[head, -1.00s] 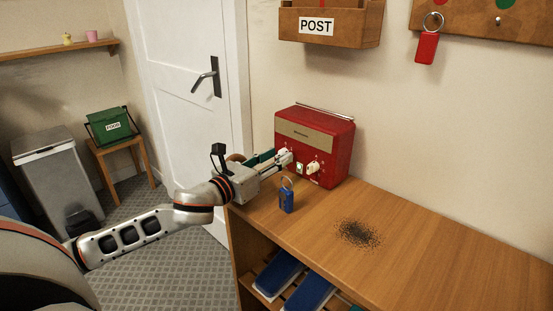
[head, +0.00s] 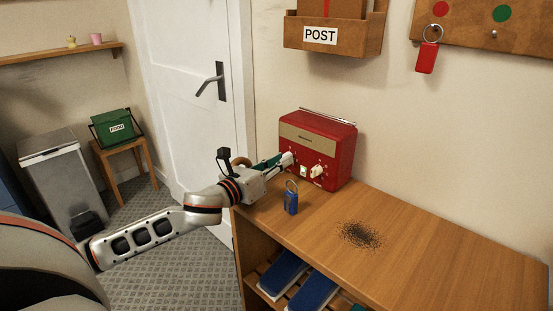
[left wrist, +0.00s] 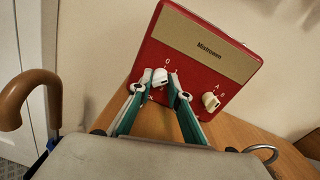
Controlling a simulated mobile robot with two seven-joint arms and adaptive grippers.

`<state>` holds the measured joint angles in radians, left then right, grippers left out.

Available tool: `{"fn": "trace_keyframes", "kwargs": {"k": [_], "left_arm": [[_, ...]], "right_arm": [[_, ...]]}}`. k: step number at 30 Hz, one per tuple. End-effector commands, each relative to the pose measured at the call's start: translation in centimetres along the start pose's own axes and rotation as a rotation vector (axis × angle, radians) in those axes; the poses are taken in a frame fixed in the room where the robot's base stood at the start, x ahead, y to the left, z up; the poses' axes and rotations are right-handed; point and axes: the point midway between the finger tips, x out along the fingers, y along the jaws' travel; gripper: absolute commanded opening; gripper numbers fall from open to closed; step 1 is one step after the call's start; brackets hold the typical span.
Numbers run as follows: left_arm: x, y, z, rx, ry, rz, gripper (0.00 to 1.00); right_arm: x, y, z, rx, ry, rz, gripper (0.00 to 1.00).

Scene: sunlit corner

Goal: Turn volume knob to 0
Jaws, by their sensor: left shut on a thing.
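A red radio (head: 330,170) with a beige front panel stands on the wooden cabinet top. In the left wrist view the radio (left wrist: 235,85) looks tilted, with two cream knobs on its lower front. The left knob (left wrist: 160,76), with a "0" mark above it, sits between the fingertips of my left gripper (left wrist: 162,79). My left gripper (head: 287,160) is shut on this knob, and in the head view it mostly hides it. The right knob (left wrist: 211,101) has A and B marks and is untouched. My right gripper is not in view.
Dark specks (head: 360,235) lie farther right. A POST box (head: 345,48) hangs above the radio. A white door (head: 190,50) is behind my left arm.

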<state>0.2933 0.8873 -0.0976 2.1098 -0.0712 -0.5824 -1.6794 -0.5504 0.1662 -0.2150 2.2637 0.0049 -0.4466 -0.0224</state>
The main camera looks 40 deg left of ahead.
Motion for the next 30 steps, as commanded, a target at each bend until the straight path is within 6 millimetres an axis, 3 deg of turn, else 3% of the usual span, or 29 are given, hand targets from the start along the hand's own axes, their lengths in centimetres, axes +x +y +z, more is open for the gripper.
{"fn": "trace_keyframes", "kwargs": {"k": [1, 4, 16, 30], "left_arm": [[-0.1, -0.3, 1.0, -0.037, -0.007, -0.003, 0.0], [-0.1, -0.4, 1.1, -0.12, -0.004, -0.003, 0.0], [0.0, -0.3, 0.9, -0.476, 0.018, -0.002, 0.0], [0.0, -0.2, 0.2, -0.725, 0.035, 0.001, 0.0]], "right_arm": [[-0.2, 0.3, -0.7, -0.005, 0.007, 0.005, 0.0], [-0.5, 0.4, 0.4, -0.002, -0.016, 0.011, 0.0], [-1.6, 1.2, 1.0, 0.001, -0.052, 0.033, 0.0], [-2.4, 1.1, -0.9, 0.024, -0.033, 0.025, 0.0]]}}
